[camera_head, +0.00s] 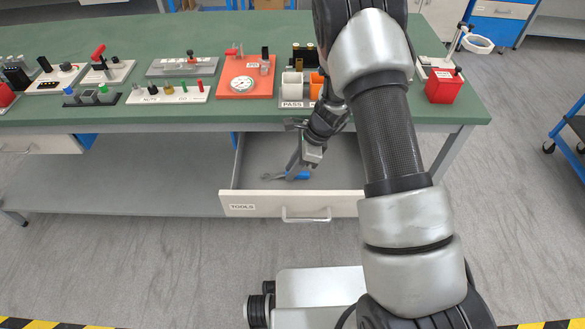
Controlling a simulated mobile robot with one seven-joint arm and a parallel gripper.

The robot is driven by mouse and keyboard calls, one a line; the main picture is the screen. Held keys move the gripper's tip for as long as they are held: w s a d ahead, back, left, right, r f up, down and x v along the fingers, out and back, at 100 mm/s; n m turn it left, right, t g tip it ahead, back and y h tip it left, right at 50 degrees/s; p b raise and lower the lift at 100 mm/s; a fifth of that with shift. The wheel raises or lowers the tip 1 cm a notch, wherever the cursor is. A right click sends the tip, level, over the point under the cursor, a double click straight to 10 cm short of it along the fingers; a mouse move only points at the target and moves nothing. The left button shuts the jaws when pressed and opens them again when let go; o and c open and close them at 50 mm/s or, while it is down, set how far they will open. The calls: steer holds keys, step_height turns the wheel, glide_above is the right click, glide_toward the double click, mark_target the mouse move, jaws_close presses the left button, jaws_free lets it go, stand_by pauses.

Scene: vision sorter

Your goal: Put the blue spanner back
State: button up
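The blue spanner (303,176) lies in or just above the open drawer labelled TOOLS (242,207), with a grey end at its left and a blue handle at its right. My gripper (293,170) reaches down into the drawer from above, right at the spanner. Part of the spanner is hidden by the gripper. I cannot tell whether the fingers are closed around the spanner or only beside it. My arm covers the drawer's right side.
The green bench top (200,116) above the drawer carries several fixtures. They include an orange plate with a dial (243,84), a PASS bin (292,104) and a red box (445,87). A blue cart (570,130) stands at the right. The floor at left is clear.

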steer(key=shift+o, duration=0.9)
